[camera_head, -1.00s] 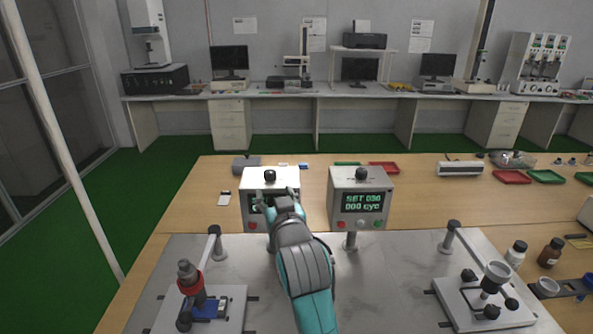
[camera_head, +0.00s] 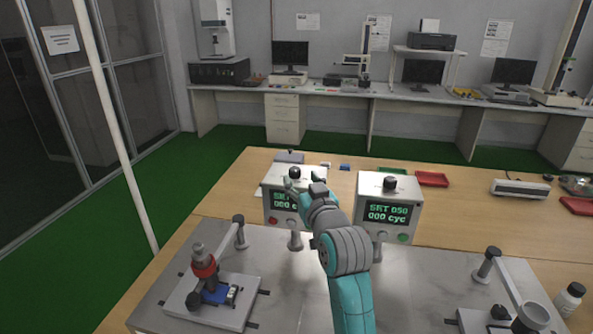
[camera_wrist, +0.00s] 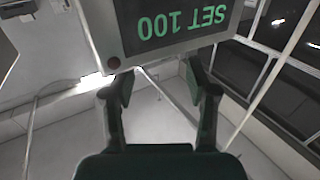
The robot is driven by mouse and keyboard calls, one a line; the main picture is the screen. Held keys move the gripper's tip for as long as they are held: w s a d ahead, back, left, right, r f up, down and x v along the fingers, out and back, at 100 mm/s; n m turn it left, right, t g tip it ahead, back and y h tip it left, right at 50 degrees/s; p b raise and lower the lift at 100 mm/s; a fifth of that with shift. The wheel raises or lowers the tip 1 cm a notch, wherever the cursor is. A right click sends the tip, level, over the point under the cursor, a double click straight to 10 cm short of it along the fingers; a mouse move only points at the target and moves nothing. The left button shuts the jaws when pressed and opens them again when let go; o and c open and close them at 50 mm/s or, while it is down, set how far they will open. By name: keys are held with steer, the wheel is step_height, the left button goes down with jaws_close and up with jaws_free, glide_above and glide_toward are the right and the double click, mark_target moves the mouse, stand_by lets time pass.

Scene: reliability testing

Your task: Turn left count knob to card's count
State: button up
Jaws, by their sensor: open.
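The left counter box (camera_head: 273,206) is pale with a dark knob (camera_head: 295,172) on top. Its green display is partly covered by my arm in the head view; the wrist view shows the display (camera_wrist: 182,20) upside down, reading SET 100. My gripper (camera_head: 291,184) is open at the upper front of this box, its tips just below the knob in the picture; contact cannot be told. In the wrist view the open fingers (camera_wrist: 158,88) have nothing between them. The knob is not seen there. I cannot make out the card or its count.
A matching right counter box (camera_head: 367,236) with its own knob (camera_head: 389,184) stands close beside my arm. A clamp fixture (camera_head: 205,290) with a red-collared part is at front left; another (camera_head: 488,268) is at front right. A red tray (camera_head: 432,179) lies behind.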

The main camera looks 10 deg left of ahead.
mark_target(297, 173)
steer(key=x, duration=0.5)
steer(key=shift+w+a, duration=0.15)
steer(key=shift+w, duration=0.15)
jaws_close()
